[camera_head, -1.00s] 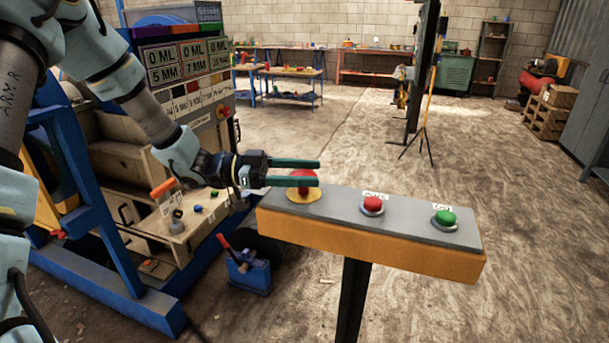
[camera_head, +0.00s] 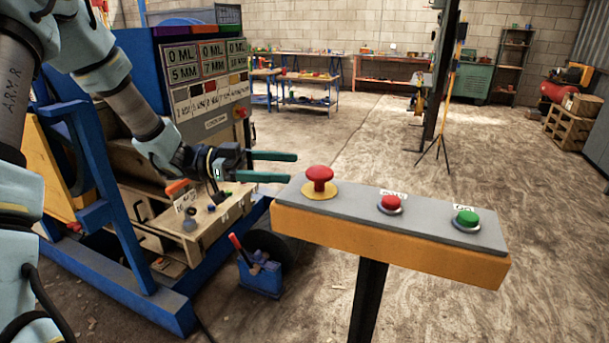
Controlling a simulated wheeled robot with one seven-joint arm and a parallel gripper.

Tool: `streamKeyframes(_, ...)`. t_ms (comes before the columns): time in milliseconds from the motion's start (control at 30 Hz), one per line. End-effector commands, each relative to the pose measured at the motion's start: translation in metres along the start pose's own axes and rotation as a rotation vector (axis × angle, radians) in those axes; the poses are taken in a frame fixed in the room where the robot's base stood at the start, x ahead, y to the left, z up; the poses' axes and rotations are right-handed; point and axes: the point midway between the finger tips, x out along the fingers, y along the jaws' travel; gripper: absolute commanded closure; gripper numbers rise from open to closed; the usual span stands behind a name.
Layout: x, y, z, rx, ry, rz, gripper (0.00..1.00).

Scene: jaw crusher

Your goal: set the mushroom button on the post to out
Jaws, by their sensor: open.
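The red mushroom button (camera_head: 319,178) stands on a yellow disc (camera_head: 319,191) at the left end of the grey-topped post panel (camera_head: 350,204). Its cap is raised on a visible red stem above the disc. My gripper (camera_head: 293,167) is open, its two green fingers pointing right. The fingertips are to the left of the button in the picture, apart from it, with nothing between them. The panel also bears a smaller red button (camera_head: 390,203) and a green button (camera_head: 466,218), each with a white label behind it.
The blue-framed crusher machine (camera_head: 205,100) with display panels stands at the left, close to my arm. A blue tool caddy (camera_head: 260,276) is on the floor left of the dark post (camera_head: 368,300). A tripod stand (camera_head: 436,150) is farther back. Floor right of the panel is clear.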

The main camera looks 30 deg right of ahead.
Motion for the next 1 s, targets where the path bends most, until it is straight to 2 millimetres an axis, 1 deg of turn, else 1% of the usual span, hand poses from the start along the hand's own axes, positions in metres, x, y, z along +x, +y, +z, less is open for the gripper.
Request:
streamKeyframes(33,-0.008,-0.001,0.003,0.001,-0.002,-0.002,0.05)
streamKeyframes(100,-0.017,-0.001,0.002,0.002,-0.001,-0.002,0.05)
streamKeyframes(233,-0.025,0.0,0.0,0.001,-0.001,0.0,0.05)
streamKeyframes(767,-0.026,-0.001,0.0,0.0,-0.002,-0.002,0.05)
streamKeyframes(867,-0.029,-0.009,0.001,0.007,-0.027,-0.056,0.05)
streamKeyframes(967,-0.04,-0.034,0.004,0.018,-0.105,-0.221,0.05)
streamKeyframes(1000,-0.049,-0.047,0.007,0.019,-0.152,-0.318,0.05)
